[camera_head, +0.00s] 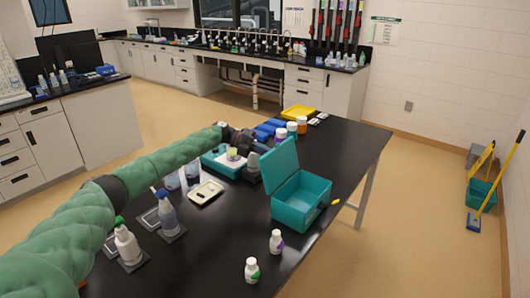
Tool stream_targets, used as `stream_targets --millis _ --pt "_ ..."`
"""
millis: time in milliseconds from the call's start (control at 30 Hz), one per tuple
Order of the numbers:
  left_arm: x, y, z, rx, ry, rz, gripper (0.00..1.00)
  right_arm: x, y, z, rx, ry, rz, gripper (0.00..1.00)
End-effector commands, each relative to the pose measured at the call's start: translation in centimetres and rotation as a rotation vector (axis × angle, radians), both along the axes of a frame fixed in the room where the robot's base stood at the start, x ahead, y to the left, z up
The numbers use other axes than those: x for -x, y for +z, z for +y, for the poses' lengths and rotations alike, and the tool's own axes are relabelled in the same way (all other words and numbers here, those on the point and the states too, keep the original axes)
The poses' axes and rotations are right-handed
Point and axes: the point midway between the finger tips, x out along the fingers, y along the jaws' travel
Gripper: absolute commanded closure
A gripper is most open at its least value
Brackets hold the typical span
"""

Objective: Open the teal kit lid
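The teal kit (296,209) stands on the black table, right of centre. Its teal lid (280,165) is raised and stands roughly upright at the kit's back left side, so the inside shows. My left arm reaches in from the left, and my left gripper (246,148) is at the far left side of the raised lid. The lid hides part of the gripper, so I cannot tell whether its fingers touch the lid or how they are set. My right gripper is not in view.
Two small white bottles (252,270) stand in front of the kit. Spray bottles (127,243) and a pale tray (206,192) are to the left. Several jars (302,125), blue boxes and a yellow tray (299,111) stand behind. The table's right side is mostly clear.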

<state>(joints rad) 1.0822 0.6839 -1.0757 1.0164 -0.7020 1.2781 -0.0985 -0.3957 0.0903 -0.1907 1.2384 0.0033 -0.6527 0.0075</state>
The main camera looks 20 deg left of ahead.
Motion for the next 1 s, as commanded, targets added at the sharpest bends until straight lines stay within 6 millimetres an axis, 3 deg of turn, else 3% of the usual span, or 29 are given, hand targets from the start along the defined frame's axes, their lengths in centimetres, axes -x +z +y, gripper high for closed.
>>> stream_targets --millis 367,600,967,1000 --pt "0.5 0.6 -1.2 -0.087 -0.005 -0.030 1.00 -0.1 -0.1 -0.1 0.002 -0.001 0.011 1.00" --pt "0.9 1.4 -2.5 -0.107 -0.002 -0.036 1.00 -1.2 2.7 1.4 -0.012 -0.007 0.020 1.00" --pt "0.9 1.8 -2.7 -0.106 0.000 -0.037 1.00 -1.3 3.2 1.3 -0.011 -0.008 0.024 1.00" --pt "0.9 1.8 -2.7 -0.106 0.000 -0.037 0.88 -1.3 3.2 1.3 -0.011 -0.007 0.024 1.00"
